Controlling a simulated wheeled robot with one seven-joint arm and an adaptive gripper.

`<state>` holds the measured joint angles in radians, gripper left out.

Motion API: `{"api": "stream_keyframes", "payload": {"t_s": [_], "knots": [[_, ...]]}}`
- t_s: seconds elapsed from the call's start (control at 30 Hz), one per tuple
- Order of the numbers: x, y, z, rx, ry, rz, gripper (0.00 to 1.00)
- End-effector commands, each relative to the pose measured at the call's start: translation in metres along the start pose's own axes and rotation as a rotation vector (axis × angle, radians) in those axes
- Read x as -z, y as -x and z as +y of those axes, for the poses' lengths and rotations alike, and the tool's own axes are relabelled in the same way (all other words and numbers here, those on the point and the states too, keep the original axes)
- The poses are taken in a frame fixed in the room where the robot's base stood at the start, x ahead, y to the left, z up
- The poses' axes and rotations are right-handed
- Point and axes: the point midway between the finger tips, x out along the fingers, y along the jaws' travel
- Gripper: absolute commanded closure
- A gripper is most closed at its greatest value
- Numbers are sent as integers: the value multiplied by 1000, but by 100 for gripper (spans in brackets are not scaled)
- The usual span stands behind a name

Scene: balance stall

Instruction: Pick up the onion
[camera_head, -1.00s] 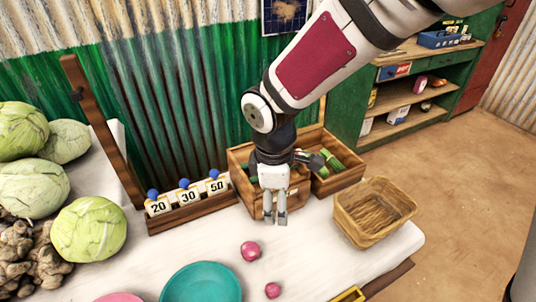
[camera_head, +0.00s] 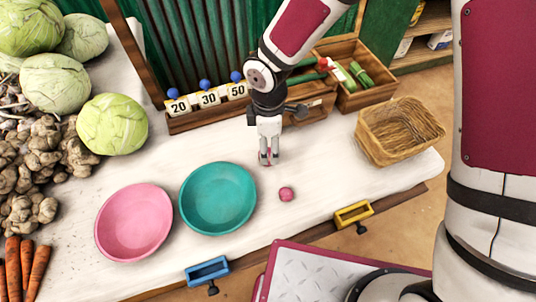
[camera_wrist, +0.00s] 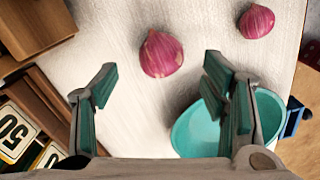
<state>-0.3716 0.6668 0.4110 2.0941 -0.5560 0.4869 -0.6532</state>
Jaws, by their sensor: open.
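Two pink-red onions lie on the white table. One onion (camera_head: 268,154) is mostly hidden behind my gripper's fingers in the head view; the other onion (camera_head: 286,194) lies nearer the front edge, in the clear. In the wrist view, the larger-looking onion (camera_wrist: 161,54) sits ahead of the gap between my fingertips, and the second onion (camera_wrist: 257,21) lies farther off at upper right. My gripper (camera_head: 268,163) points down over the table with its fingers apart and nothing between them; it also shows in the wrist view (camera_wrist: 160,78).
A teal bowl (camera_head: 218,198) and a pink bowl (camera_head: 134,222) stand left of the onions. A wicker basket (camera_head: 398,130) stands at right. Wooden crates (camera_head: 340,95) and number cards (camera_head: 208,98) are behind my gripper. Cabbages (camera_head: 112,124) lie at left.

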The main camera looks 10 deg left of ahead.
Motion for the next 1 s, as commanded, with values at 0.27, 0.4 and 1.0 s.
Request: {"api": "stream_keyframes", "payload": {"t_s": [0.27,0.4,1.0], "knots": [[-2,-35,-3,3,3,-2,33],[-2,-49,-2,2,0,-1,33],[-2,-52,-2,0,0,0,84]]}}
